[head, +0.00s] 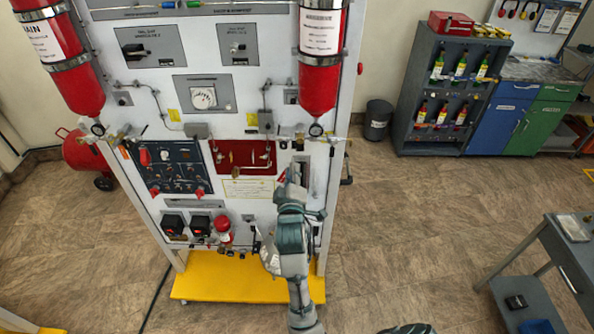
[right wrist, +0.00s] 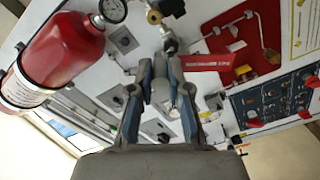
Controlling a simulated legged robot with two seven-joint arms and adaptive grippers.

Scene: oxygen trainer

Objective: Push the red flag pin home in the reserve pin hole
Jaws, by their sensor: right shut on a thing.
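My right gripper (head: 293,178) is in front of the lower right part of the white panel. In the right wrist view its two fingers (right wrist: 161,68) are closed in on a small grip between them. The red flag (right wrist: 208,62) with white lettering sticks out beside the fingertips; a bit of red (head: 282,175) shows beside the gripper in the head view. The pin's shaft and the reserve pin hole are hidden or too small to make out, so I cannot tell how deep the pin sits. My left gripper is not in view.
The right red cylinder (head: 322,60) hangs above the gripper, with its gauge (head: 316,130) and brass fittings close by. A red panel (head: 232,157) and a dark blue switch panel (head: 165,170) lie left of it. Floor to the right is clear up to a grey cart (head: 560,255).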

